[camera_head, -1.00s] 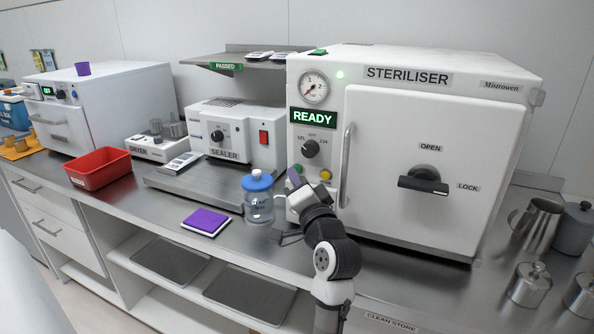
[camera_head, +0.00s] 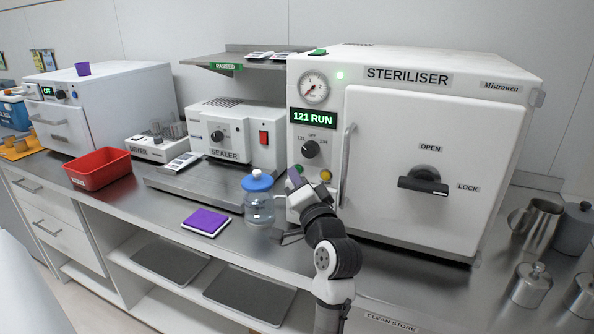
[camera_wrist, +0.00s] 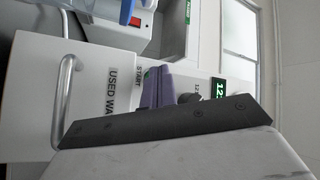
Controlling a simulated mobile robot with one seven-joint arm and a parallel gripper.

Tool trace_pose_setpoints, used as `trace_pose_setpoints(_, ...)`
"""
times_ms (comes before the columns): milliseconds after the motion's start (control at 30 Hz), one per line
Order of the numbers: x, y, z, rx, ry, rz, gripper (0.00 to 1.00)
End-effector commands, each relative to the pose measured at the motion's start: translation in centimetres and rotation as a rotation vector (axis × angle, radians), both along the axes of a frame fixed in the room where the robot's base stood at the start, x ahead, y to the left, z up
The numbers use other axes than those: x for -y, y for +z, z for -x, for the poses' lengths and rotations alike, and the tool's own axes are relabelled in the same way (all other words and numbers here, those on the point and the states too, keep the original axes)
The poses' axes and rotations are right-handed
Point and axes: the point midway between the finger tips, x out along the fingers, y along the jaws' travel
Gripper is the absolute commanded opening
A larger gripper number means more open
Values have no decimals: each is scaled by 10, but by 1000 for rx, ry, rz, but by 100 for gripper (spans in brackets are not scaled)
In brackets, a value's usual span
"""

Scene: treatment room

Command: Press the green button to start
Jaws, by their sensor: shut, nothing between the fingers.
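The white steriliser (camera_head: 435,130) stands on the bench with its door shut and its black handle (camera_head: 423,182) level. Its display (camera_head: 313,118) reads "121 RUN". The green button (camera_head: 299,168) shows as a small sliver below the dial (camera_head: 310,149), mostly hidden by my gripper (camera_head: 295,178). In the wrist view, my gripper's purple fingers (camera_wrist: 158,88) are shut and empty beside the "START" label (camera_wrist: 138,75), at the button. Whether the fingertips still touch the button cannot be told.
A yellow button (camera_head: 325,175) sits right of my gripper. A blue-lidded jar (camera_head: 259,205) stands close to my arm on the left. A purple pad (camera_head: 205,222) and a red tray (camera_head: 98,169) lie further left. Metal canisters (camera_head: 529,284) stand at the right.

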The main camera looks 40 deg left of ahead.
Motion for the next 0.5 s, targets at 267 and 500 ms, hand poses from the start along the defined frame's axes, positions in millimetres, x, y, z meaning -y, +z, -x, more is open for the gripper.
trace_pose_setpoints(267,3,0,12,0,0,0,0)
trace_pose_setpoints(500,3,0,12,0,0,0,0)
